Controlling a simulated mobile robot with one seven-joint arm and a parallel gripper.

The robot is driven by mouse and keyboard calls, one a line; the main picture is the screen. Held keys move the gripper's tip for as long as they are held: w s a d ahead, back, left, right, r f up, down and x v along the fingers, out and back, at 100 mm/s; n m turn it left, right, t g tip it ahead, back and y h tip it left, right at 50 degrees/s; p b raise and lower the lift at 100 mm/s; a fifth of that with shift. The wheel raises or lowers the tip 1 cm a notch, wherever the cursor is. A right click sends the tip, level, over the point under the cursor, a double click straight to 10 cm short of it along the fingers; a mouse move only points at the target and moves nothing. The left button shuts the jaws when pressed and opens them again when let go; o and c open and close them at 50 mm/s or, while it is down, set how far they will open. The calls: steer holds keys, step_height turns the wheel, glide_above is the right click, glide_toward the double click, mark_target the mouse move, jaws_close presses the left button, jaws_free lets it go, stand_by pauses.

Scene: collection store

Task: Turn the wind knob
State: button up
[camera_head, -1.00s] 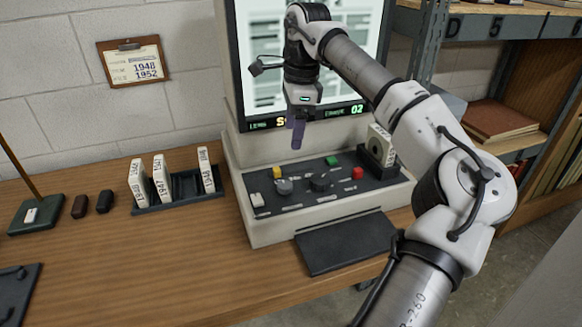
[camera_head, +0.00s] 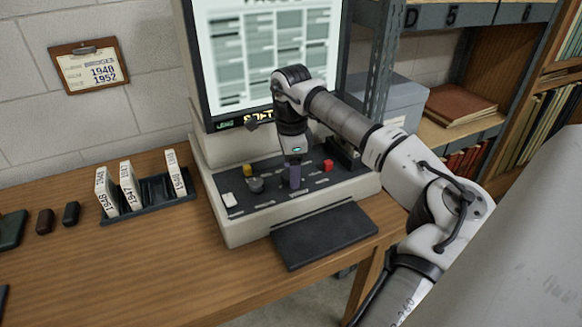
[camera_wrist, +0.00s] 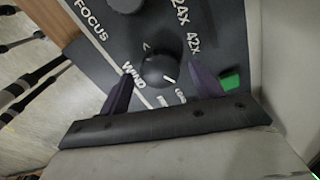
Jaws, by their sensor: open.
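The wind knob (camera_wrist: 159,71) is a dark round knob with a white pointer line, beside the printed word WIND in the wrist view. My gripper (camera_wrist: 160,74) is open, with one purple finger on each side of the knob. I cannot tell whether either finger touches it. In the head view my gripper (camera_head: 295,178) points down at the reader's control panel (camera_head: 325,183) and hides the wind knob. The reader's screen (camera_head: 262,55) shows a page of grey blocks.
A grey focus knob (camera_head: 256,185) and yellow button (camera_head: 248,170) lie left of my gripper, a red button (camera_head: 327,165) right. A green button (camera_wrist: 231,82) is close to one finger. A rack (camera_head: 160,198) holds several labelled boxes on the table's left.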

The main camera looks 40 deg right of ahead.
steer(key=shift+f, duration=0.35)
steer(key=c, duration=1)
